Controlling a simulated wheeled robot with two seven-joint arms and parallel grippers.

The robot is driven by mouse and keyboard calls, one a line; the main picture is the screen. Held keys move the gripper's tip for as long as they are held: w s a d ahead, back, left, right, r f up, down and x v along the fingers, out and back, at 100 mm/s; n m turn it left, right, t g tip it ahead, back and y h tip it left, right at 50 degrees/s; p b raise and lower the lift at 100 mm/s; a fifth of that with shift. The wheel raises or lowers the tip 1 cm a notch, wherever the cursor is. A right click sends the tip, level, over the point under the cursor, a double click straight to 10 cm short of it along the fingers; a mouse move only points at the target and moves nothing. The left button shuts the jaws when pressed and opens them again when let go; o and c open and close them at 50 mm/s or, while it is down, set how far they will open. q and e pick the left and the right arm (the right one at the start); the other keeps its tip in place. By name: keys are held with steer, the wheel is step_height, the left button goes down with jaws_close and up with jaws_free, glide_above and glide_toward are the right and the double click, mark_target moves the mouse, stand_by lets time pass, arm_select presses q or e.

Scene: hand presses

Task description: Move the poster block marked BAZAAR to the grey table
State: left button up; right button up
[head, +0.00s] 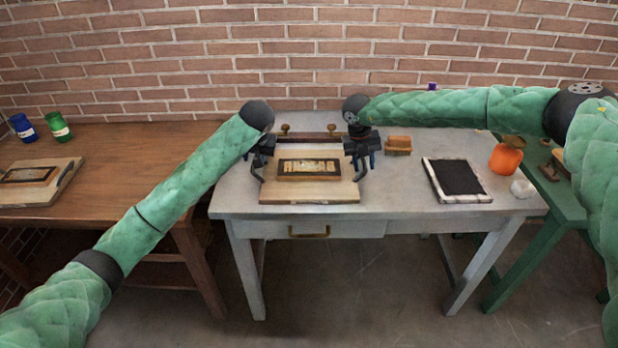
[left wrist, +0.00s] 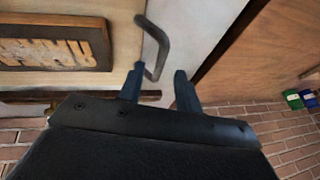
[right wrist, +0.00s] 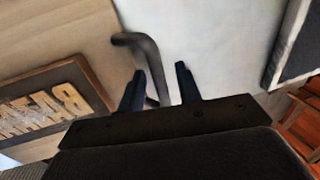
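A dark-framed block with raised pale lettering (head: 308,170) lies on a light wooden board (head: 308,195) on the grey table (head: 400,200). Its lettering is too small to read in the head view; the block shows partly, cut off, in the right wrist view (right wrist: 45,105) and left wrist view (left wrist: 50,45). The board has a dark bent handle on each side. My left gripper (head: 262,150) is open at the left handle (left wrist: 152,45), whose end lies between its fingers. My right gripper (head: 362,150) is open, with the right handle (right wrist: 145,55) between its fingers.
A brown table (head: 120,150) at left holds another board (head: 35,197) with a dark block, plus blue and green cups. On the grey table's right are a black framed slab (head: 457,180), an orange object (head: 506,158) and a white lump. A green table stands at right.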

arm_select(q)
steer(key=v, duration=0.4)
steer(key=shift+s+d+r, duration=0.1)
steer(key=shift+s+r, duration=0.05)
steer(key=shift+r, duration=0.15)
arm_select(e)
steer(key=v, duration=1.2)
